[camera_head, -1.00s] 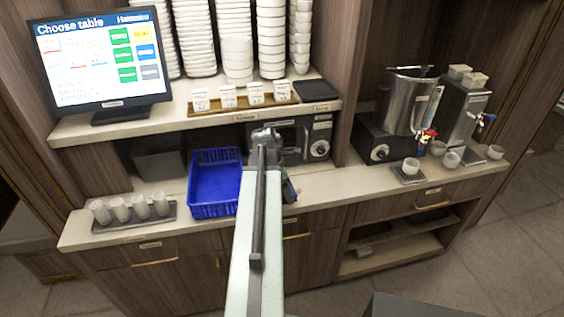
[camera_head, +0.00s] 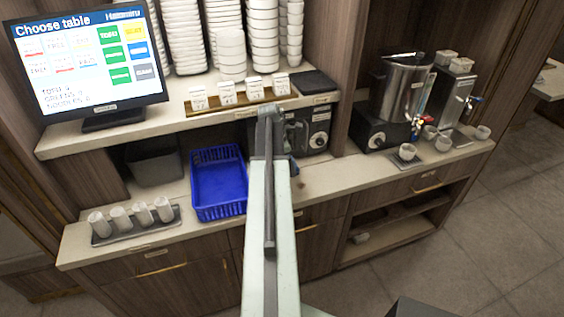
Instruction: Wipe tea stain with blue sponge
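My arm (camera_head: 270,230) reaches forward over the counter, its far end in front of the dark machine under the shelf. My gripper is mostly hidden behind the arm; a small dark bluish piece (camera_head: 292,166) shows at the arm's right edge. I cannot tell whether that piece is the blue sponge or part of my gripper. A faint brownish mark (camera_head: 300,184) shows on the pale counter (camera_head: 325,180) just right of the arm; I cannot tell surely that it is the tea stain. Whether my gripper is open or shut is hidden.
A blue basket (camera_head: 219,183) stands left of the arm. A tray of white cups (camera_head: 131,218) is at the counter's left end. Right are a steel urn (camera_head: 402,90), a dispenser and small cups (camera_head: 407,152). The shelf (camera_head: 180,123) overhangs with a screen (camera_head: 88,58) and stacked bowls.

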